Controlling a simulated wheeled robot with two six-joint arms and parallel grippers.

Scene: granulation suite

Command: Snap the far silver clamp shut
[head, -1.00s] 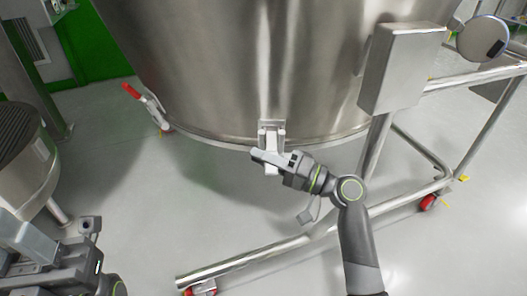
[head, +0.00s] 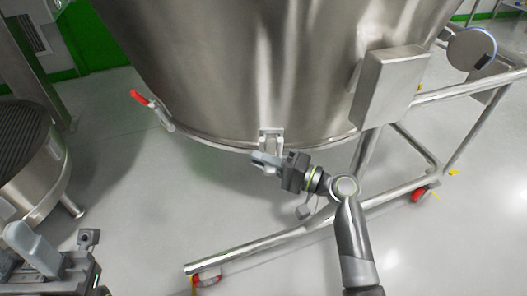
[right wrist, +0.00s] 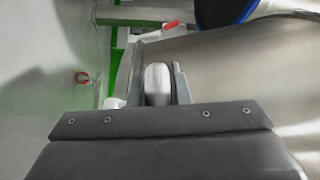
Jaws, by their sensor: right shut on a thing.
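A silver clamp (head: 271,138) sits on the lower rim of the big steel vessel (head: 230,60), near the middle of the head view. My right gripper (head: 264,160) is at its lower end, shut on the clamp's handle, and hides part of it. In the right wrist view the pale, rounded silver handle (right wrist: 157,84) stands between the two fingers. Whether the clamp is latched cannot be told. My left gripper (head: 32,248) is at the lower left, well away from the clamp. Its fingers are partly cut off, so its opening is unclear.
A red-handled clamp (head: 150,108) is on the rim further left. A round steel unit (head: 35,165) is at left. Open floor (head: 165,205) lies between.

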